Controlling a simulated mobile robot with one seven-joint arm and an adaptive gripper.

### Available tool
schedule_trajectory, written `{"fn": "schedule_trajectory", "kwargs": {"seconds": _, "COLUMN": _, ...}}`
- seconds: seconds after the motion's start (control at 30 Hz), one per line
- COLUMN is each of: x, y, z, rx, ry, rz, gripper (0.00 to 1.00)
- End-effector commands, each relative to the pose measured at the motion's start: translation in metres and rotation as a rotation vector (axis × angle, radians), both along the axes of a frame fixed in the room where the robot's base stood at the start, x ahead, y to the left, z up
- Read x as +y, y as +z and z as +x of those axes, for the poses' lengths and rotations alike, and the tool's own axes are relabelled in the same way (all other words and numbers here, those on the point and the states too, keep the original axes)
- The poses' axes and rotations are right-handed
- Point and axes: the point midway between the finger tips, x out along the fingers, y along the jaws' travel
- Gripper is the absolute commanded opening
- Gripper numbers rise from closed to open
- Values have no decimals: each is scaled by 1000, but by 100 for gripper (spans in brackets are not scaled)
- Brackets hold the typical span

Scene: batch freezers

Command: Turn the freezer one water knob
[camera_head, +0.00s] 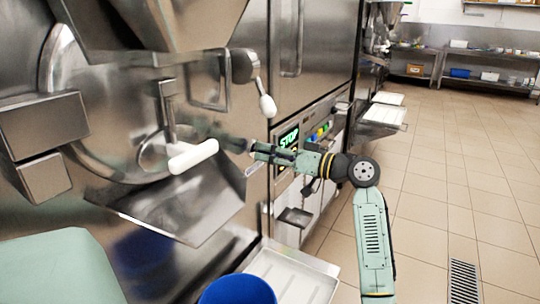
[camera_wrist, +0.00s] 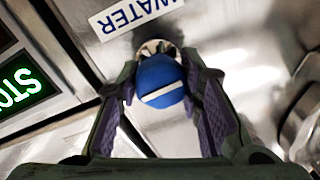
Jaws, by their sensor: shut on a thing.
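The water knob (camera_wrist: 162,82) shows in the wrist view as a round blue knob with a white line across it. It sits on the steel panel just beneath a white "WATER" label (camera_wrist: 132,14), which appears upside down. My gripper (camera_wrist: 165,92) has a finger on each side of the knob and is shut on it. In the head view my gripper (camera_head: 240,146) reaches left from my arm to the freezer front, close to the green STOP display (camera_head: 288,139). The knob itself is hidden there.
A white-handled lever (camera_head: 192,156) and a steel chute (camera_head: 185,208) stand left of my gripper. Another white-tipped lever (camera_head: 267,105) hangs above it. A blue bucket (camera_head: 237,290) and a white tray (camera_head: 290,277) are below. The tiled floor (camera_head: 425,190) at right is clear.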

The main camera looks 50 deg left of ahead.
Motion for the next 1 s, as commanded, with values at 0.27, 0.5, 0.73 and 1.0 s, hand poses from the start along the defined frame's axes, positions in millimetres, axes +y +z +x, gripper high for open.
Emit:
{"fn": "schedule_trajectory", "kwargs": {"seconds": 0.27, "x": 0, "y": -4, "z": -1, "rx": -188, "ry": 1, "rz": 61, "gripper": 6}}
{"fn": "schedule_trajectory", "kwargs": {"seconds": 0.5, "x": 0, "y": -3, "z": -1, "rx": -405, "ry": 1, "rz": 131, "gripper": 6}}
{"fn": "schedule_trajectory", "kwargs": {"seconds": 0.73, "x": 0, "y": -2, "z": -1, "rx": -608, "ry": 1, "rz": 195, "gripper": 6}}
{"fn": "schedule_trajectory", "kwargs": {"seconds": 1.0, "x": 0, "y": -1, "z": 0, "rx": -805, "ry": 1, "rz": 256, "gripper": 6}}
